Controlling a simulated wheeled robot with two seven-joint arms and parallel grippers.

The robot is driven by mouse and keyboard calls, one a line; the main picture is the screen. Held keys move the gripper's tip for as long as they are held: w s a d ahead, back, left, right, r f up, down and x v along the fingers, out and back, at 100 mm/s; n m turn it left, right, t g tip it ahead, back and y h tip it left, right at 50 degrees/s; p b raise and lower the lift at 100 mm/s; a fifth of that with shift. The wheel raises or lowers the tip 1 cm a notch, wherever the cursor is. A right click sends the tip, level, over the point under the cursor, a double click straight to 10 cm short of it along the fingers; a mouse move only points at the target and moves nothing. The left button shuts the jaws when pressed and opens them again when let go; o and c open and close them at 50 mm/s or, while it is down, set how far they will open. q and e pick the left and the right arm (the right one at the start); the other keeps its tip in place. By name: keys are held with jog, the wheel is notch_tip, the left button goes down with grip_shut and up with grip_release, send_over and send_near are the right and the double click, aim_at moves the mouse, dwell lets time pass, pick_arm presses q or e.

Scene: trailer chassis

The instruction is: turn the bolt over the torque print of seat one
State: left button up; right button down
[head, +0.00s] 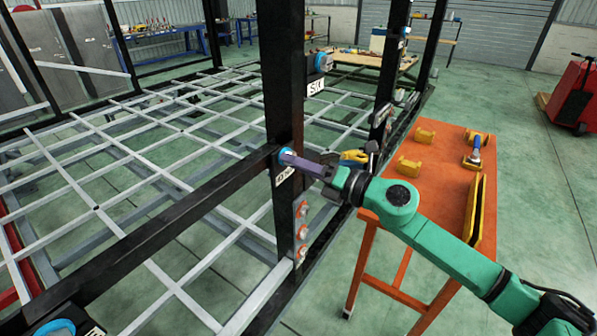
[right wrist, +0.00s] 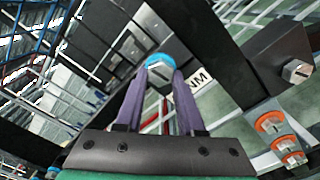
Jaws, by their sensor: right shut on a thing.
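The bolt (right wrist: 160,72) with a blue ring sits on the black upright post (head: 284,70) of the chassis. My right gripper (head: 289,156) reaches it from the right, its purple fingers shut on the bolt head. In the right wrist view the fingers lie on either side of the grey head. A white printed label (head: 284,177) is on the post just below the bolt. In the right wrist view its letters "NM" show beside the right finger; the rest is hidden. My left gripper is not in view.
Several orange-ringed bolts (head: 302,231) are lower on the post. Another blue-ringed bolt (head: 325,63) is above a label (head: 315,87) reading "SIX". An orange table (head: 440,152) with yellow blocks stands under my right arm. A red cart (head: 573,96) is at the far right.

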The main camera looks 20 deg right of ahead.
jog(key=shift+w+d+n+b, duration=0.1)
jog(key=shift+n+b, duration=1.4)
jog(key=shift+n, duration=0.55)
jog(key=shift+w+d+n+b, duration=0.1)
jog(key=shift+n+b, duration=1.35)
jog(key=shift+n, duration=0.6)
jog(key=shift+r, duration=0.1)
jog(key=c, duration=0.5)
grip_release()
jog(key=shift+a, duration=0.15)
jog(key=b+v, duration=0.9)
jog(key=v, duration=0.5)
jog(key=shift+s, duration=0.1)
